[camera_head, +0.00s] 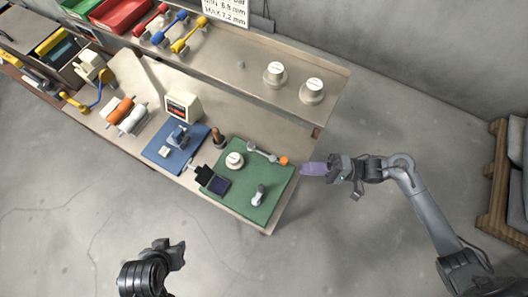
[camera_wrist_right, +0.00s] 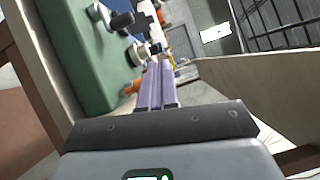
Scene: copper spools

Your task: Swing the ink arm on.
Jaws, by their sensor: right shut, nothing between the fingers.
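The ink arm looks to be the grey lever (camera_head: 267,154) on the green mat (camera_head: 273,191), with an orange knob (camera_head: 284,161) at its right end. In the right wrist view the orange knob (camera_wrist_right: 131,87) shows just left of my fingers. My right gripper (camera_head: 302,169), with purple fingers, is shut and empty at the mat's right edge, close to the knob. I cannot tell whether it touches the knob. Its fingers lie together in the right wrist view (camera_wrist_right: 160,65). My left gripper (camera_head: 175,252) is over the floor, away from the bench; its jaws are unclear.
The mat also holds a white round piece (camera_head: 235,160), a dark pad (camera_head: 218,185) and a small grey fitting (camera_head: 259,194). A blue mat (camera_head: 160,155) lies to the left. The raised shelf (camera_head: 325,83) runs behind.

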